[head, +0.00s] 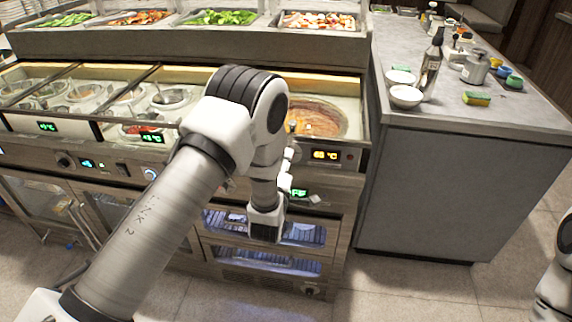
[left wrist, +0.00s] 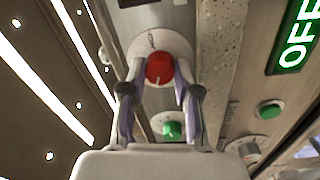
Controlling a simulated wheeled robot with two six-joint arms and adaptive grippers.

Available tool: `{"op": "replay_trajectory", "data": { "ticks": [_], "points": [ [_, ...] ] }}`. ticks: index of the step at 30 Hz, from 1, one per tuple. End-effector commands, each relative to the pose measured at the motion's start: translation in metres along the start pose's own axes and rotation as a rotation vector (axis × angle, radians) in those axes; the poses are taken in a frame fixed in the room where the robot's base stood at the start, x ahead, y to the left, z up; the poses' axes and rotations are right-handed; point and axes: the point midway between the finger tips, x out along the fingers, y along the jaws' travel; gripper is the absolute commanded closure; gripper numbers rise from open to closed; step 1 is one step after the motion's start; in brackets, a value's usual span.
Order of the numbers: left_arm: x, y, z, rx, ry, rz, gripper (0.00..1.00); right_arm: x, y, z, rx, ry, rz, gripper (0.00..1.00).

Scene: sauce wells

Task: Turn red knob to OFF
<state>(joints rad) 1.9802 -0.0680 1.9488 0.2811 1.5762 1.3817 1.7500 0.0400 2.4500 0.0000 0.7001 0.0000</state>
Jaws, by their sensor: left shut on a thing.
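The red knob (left wrist: 158,67) sits on a round pale base plate (left wrist: 150,43) in the left wrist view. A short white mark shows on its face, toward the lower edge of the picture. My left gripper (left wrist: 159,75) has one finger on each side of the red knob and is shut on it. A lit green display (left wrist: 296,38) at the upper right appears to read OFF, partly cut by the frame. In the head view my left arm hides the red knob and most of the gripper. My right gripper is out of view.
A green knob (left wrist: 172,130) lies close below the red one, and a green button (left wrist: 269,110) is to the right. The counter (head: 331,183) carries a lit orange display (head: 326,155). A grey side table (head: 450,115) with bowls and bottles stands to the right.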

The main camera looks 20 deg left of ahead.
Motion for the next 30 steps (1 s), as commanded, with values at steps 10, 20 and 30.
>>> {"op": "replay_trajectory", "data": {
  "ticks": [10,20,30],
  "points": [
    [0.0003,-0.0001,0.0,-0.193,0.01,0.003,1.0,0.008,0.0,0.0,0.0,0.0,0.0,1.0],
    [0.0002,0.0001,-0.0003,-0.243,0.013,0.003,1.0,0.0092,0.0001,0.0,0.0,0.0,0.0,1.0],
    [0.0002,0.0,-0.0002,-0.243,0.012,0.002,0.51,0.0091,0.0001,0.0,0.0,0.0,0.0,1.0]
  ]
}}
